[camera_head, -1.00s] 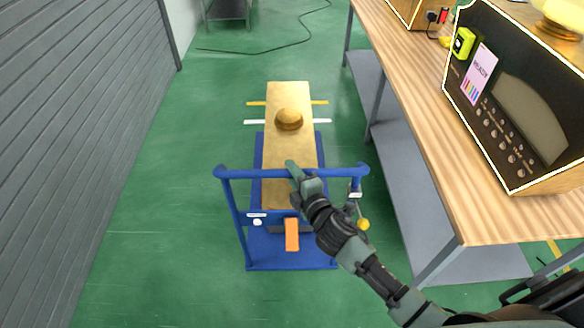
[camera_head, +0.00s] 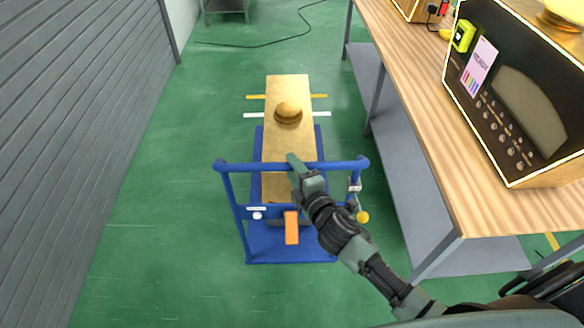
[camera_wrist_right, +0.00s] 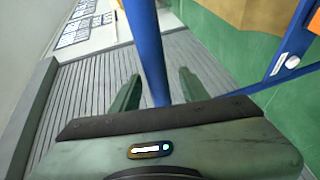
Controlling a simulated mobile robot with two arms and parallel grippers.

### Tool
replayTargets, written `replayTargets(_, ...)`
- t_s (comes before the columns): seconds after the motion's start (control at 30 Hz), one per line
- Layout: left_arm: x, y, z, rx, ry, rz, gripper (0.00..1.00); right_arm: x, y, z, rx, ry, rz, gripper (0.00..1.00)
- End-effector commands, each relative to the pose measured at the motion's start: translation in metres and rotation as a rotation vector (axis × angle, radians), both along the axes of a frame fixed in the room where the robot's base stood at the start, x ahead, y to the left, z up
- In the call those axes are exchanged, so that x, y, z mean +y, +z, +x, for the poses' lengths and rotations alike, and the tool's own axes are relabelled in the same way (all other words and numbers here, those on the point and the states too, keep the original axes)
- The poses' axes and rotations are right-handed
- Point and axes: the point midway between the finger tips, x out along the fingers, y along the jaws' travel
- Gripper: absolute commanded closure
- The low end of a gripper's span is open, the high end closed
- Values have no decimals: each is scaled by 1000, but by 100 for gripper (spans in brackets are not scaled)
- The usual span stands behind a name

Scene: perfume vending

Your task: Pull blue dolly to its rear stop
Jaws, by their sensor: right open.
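The blue dolly (camera_head: 270,252) stands on the green floor in the head view, with its handle bar (camera_head: 245,167) crossing the near side. A long tan box (camera_head: 288,92) with a round gold-brown piece (camera_head: 288,112) on top rests on it. An orange tab (camera_head: 291,228) hangs at its near side. My right gripper (camera_head: 294,165) is at the middle of the handle bar. In the right wrist view, the blue bar (camera_wrist_right: 147,45) passes between the open fingers of that gripper (camera_wrist_right: 158,88), with gaps on both sides. I cannot identify the rear stop. My left gripper is not in view.
Yellow (camera_head: 320,96) and white (camera_head: 322,114) floor stripes flank the far part of the box. A wooden table (camera_head: 415,105) with a dark machine (camera_head: 515,110) stands on the right. A grey slatted wall (camera_head: 75,120) is on the left. Floor on the dolly's left is clear.

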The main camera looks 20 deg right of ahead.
Motion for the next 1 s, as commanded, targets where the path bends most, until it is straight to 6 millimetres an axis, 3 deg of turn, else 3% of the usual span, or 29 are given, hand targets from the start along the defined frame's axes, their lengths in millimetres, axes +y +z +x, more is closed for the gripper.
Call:
replayTargets(0.2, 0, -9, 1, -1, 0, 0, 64, -4, 4, -40, 3, 1, 0, 55)
replayTargets(0.4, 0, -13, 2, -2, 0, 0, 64, -7, 9, -64, 2, 1, 0, 55)
replayTargets(1.0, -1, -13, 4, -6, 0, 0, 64, -8, 11, -68, 2, 0, 0, 55)
